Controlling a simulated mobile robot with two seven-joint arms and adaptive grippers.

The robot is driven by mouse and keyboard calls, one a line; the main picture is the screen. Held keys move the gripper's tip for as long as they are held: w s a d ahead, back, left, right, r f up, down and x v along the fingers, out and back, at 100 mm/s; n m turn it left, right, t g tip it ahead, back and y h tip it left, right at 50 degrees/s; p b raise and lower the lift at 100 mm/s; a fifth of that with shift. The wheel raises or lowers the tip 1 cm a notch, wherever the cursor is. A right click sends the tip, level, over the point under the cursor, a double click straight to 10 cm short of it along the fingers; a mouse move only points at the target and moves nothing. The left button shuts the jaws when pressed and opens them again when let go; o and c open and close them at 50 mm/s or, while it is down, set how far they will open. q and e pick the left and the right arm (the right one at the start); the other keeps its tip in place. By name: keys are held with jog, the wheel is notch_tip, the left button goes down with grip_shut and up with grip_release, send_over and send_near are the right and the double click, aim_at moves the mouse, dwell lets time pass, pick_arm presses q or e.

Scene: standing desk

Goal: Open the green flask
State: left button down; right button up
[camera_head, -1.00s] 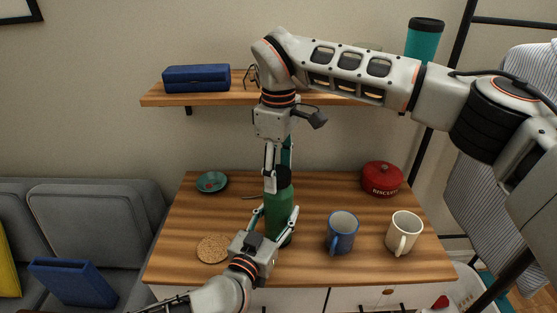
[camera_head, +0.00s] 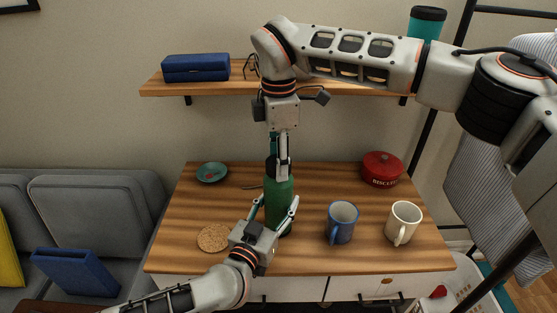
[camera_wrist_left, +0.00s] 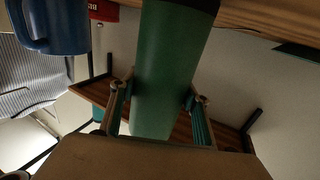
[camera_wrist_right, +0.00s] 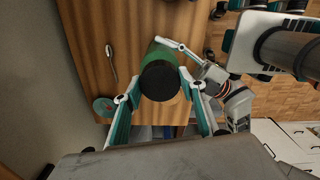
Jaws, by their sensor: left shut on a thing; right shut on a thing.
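The green flask (camera_head: 279,207) stands upright on the wooden desk (camera_head: 310,262), with a black cap (camera_wrist_right: 160,80) on top. My left gripper (camera_head: 276,203) is shut around the flask's body from the front; its fingers flank the flask in the left wrist view (camera_wrist_left: 158,100). My right gripper (camera_head: 280,162) points down from above and is shut on the black cap. In the right wrist view its fingers sit on either side of the cap (camera_wrist_right: 160,84). The cap is partly hidden by the fingers in the head view.
A blue mug (camera_head: 341,222) and a white mug (camera_head: 403,223) stand right of the flask. A cork coaster (camera_head: 213,238) lies left, a teal dish (camera_head: 211,172) back left. A red biscuit tin (camera_head: 381,168) is at back right. A shelf (camera_head: 330,87) hangs behind the right arm.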

jog(key=n, duration=0.5)
jog(key=shift+n, duration=0.4)
jog(key=n, duration=1.7)
jog(key=shift+r+n, duration=0.1)
jog(key=shift+n, duration=0.3)
jog(key=n, duration=0.3)
jog(key=shift+n, duration=0.3)
jog(key=n, duration=1)
jog(key=shift+n, duration=0.3)
jog(key=n, duration=0.9)
